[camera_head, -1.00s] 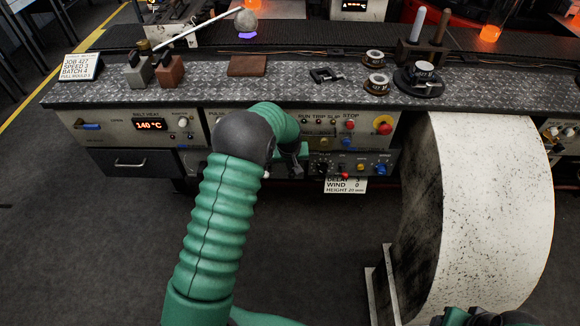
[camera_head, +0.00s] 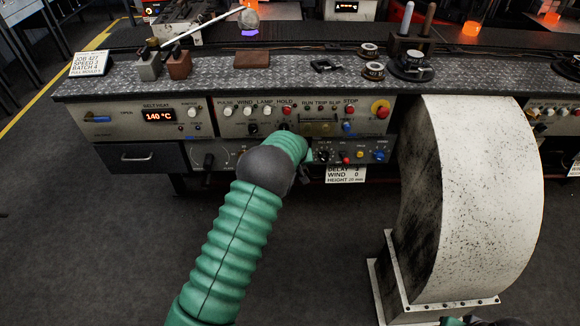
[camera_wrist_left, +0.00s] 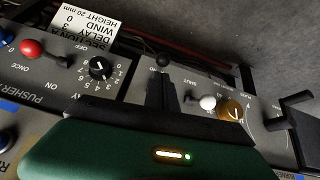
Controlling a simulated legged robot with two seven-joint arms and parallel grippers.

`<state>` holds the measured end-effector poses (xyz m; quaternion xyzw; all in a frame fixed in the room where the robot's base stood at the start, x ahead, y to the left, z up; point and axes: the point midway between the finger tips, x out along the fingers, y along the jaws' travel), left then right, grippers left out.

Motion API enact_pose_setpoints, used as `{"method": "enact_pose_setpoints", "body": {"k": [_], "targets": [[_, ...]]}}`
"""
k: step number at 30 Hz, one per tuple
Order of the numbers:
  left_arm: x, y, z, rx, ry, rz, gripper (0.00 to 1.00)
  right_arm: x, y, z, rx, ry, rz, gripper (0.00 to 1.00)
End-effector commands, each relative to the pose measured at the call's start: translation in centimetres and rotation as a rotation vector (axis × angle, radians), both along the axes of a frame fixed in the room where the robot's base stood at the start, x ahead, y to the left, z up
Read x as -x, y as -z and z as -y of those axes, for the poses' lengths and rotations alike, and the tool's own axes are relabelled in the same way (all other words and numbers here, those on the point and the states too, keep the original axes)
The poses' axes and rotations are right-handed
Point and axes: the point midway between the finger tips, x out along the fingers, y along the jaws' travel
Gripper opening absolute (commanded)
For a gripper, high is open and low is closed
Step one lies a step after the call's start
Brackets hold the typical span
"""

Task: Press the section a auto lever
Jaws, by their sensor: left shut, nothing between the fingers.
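My left gripper is shut and empty. In the left wrist view its dark fingers (camera_wrist_left: 160,92) reach over the lower control panel, close to a black ball knob (camera_wrist_left: 163,60); whether they touch is unclear. In the head view my green arm hides the fingers and this part of the panel. The wrist view shows the panel upside down, with a white knob (camera_wrist_left: 208,103) and a black lever (camera_wrist_left: 293,102) at the right. I cannot read an auto lever label. The section A card (camera_wrist_left: 85,28) hangs by the panel. Part of my right gripper (camera_head: 480,321) shows at the bottom edge.
A black numbered dial (camera_wrist_left: 100,67) and a red knob (camera_wrist_left: 32,48) sit beside the fingers. A large white duct (camera_head: 485,200) stands at the right. The floor in front is clear.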

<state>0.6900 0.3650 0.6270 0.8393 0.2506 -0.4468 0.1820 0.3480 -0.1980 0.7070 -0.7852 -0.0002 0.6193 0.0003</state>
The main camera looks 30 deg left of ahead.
Motion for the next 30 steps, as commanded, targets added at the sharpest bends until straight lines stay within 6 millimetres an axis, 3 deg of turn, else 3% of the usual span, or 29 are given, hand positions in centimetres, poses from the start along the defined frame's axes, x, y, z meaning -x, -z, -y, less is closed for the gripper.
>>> {"method": "enact_pose_setpoints", "body": {"k": [15,30], "targets": [[0.8,3.1,0.4,0.000,0.000,0.000,0.00,0.0,-0.3,0.0,0.000,0.000,0.001,0.52],[0.8,4.1,0.5,0.002,0.000,-0.005,0.00,0.0,-0.3,0.0,0.000,0.000,0.001,0.52]]}}
